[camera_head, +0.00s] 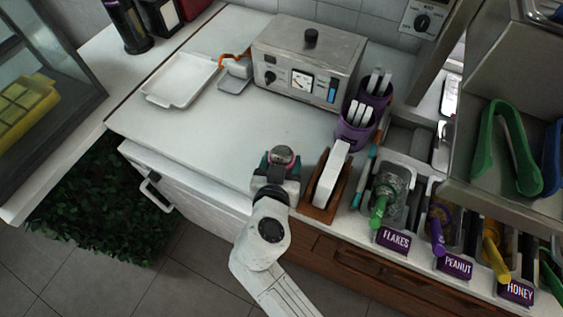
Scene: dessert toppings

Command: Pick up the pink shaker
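The pink shaker (283,154) shows in the head view as a small round thing with a greyish lid and a pink rim, near the counter's front edge. My gripper (280,161) is right at it, with teal fingertips on its left and right sides. The fingers are apart, with the shaker seen between them. I cannot tell whether they press on it. The lower part of the shaker is hidden behind my gripper. I cannot tell whether it rests on the counter.
A wooden holder (315,212) with a white block stands close right of my gripper. Purple cups (354,134), a metal machine (309,58) and a white tray (181,79) stand farther back. Topping bins with labels (394,240) line the right. The counter's middle (205,135) is clear.

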